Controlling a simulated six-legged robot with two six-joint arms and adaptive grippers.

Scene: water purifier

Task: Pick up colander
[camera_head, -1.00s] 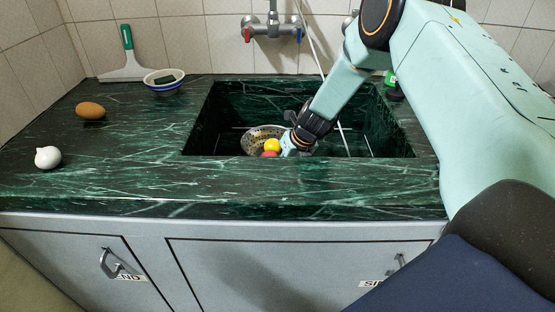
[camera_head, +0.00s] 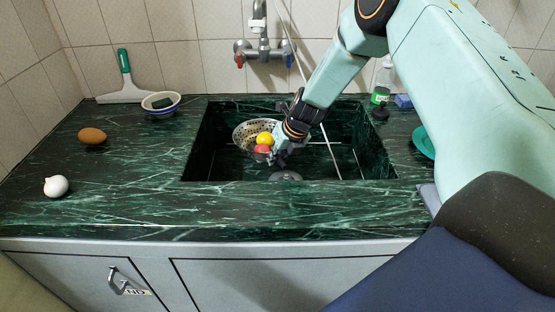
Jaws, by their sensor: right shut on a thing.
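The metal colander (camera_head: 246,133) is in the dark green sink (camera_head: 205,150), toward its left side, and looks slightly tilted. A yellow fruit (camera_head: 264,139) and a red fruit (camera_head: 262,149) lie in it. My right gripper (camera_head: 276,155) reaches down into the sink at the colander's right side. It is shut on the colander's right rim; the fingertips are partly hidden by the wrist. My left gripper is not in view.
A faucet (camera_head: 263,50) is on the tiled wall behind the sink. A bowl with a sponge (camera_head: 161,104), an egg (camera_head: 92,136), an onion (camera_head: 56,186) and a squeegee (camera_head: 125,80) are on the counter at left. A bottle (camera_head: 382,84) and a green plate (camera_head: 424,141) are at right.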

